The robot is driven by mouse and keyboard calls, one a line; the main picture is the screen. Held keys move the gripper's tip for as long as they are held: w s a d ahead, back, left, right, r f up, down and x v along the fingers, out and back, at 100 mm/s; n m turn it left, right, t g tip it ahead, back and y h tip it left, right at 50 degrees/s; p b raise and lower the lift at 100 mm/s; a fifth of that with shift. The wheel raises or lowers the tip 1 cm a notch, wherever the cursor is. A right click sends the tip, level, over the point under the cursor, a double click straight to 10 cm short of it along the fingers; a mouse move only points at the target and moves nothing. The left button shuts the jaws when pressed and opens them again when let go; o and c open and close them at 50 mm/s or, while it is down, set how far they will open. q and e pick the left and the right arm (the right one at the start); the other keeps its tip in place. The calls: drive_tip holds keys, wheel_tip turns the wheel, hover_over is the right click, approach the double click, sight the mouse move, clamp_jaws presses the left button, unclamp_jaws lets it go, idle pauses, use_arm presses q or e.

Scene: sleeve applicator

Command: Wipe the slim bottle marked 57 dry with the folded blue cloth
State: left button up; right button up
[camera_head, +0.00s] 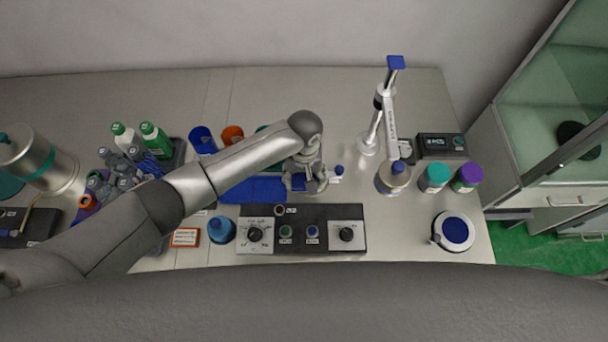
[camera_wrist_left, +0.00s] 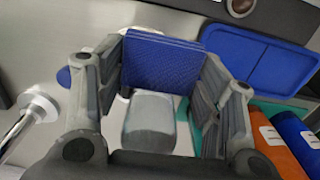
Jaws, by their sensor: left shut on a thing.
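My left gripper (camera_head: 303,186) is over the middle of the bench, just right of the blue tray (camera_head: 250,191). In the left wrist view, its fingers (camera_wrist_left: 165,85) are shut on the folded blue cloth (camera_wrist_left: 160,62), a flat textured pad. No number 57 can be read, so I cannot tell whether this is the slim bottle. My right gripper is not in view.
A control box with knobs (camera_head: 300,240) lies in front of the gripper. A white stand with a blue top (camera_head: 390,110) rises at right, near jars with teal (camera_head: 436,175) and purple lids (camera_head: 467,177). Several bottles crowd the left. Bare bench lies at the back.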

use_arm(q)
drive_tip(key=shift+r+p, duration=1.35)
drive_tip(key=shift+p, duration=0.1)
drive_tip(key=shift+r, duration=1.05)
drive_tip(key=s+r, duration=0.4)
drive_tip(key=s, duration=0.1)
drive_tip(key=shift+a+f, duration=0.1)
drive_tip(key=shift+a, duration=0.1)
